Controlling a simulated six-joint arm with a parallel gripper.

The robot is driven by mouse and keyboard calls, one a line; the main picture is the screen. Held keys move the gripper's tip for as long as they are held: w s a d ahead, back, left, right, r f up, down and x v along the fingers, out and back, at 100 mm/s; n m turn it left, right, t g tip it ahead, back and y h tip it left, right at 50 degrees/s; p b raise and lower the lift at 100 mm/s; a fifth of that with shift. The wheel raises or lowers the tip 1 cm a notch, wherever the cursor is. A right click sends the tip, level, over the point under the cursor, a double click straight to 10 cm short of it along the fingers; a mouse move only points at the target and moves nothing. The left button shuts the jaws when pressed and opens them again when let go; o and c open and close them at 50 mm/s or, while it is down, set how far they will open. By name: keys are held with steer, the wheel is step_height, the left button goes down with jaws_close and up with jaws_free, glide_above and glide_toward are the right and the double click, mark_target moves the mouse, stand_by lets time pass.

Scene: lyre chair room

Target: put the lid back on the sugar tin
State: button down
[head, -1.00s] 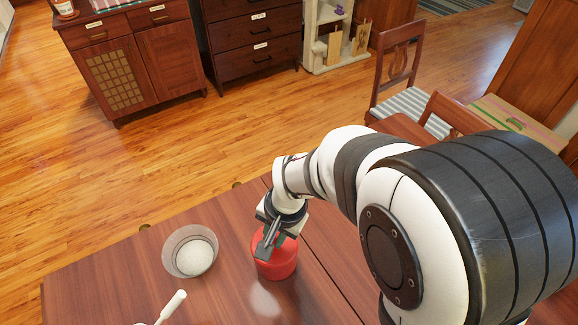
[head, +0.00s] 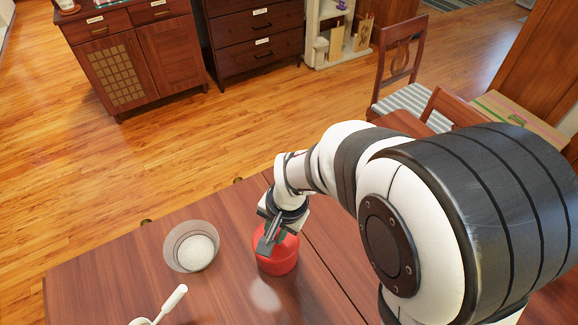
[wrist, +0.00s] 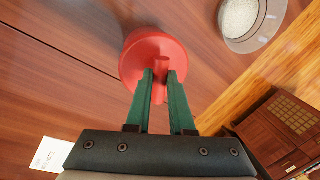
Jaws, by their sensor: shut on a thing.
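The red sugar tin (head: 279,264) stands upright on the brown table, below my gripper (head: 268,244). In the wrist view, the round red lid (wrist: 136,66) fills the view of the tin's top and hides its inside. My gripper (wrist: 161,84) has its green fingers shut on the lid's red knob (wrist: 160,68). The lid is over the tin, roughly in line with it. My gripper partly covers the rim in the head view, so I cannot tell whether the lid is fully seated.
A white-handled utensil (head: 172,304) lies nearer the front. A white card (wrist: 52,154) lies on the table. Bare table surrounds the tin.

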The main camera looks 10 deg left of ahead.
stand_by(0.3)
steer(key=shift+c, duration=1.1)
jaws_free()
steer(key=shift+r, duration=0.1)
steer(key=shift+r, duration=3.4)
jaws_close()
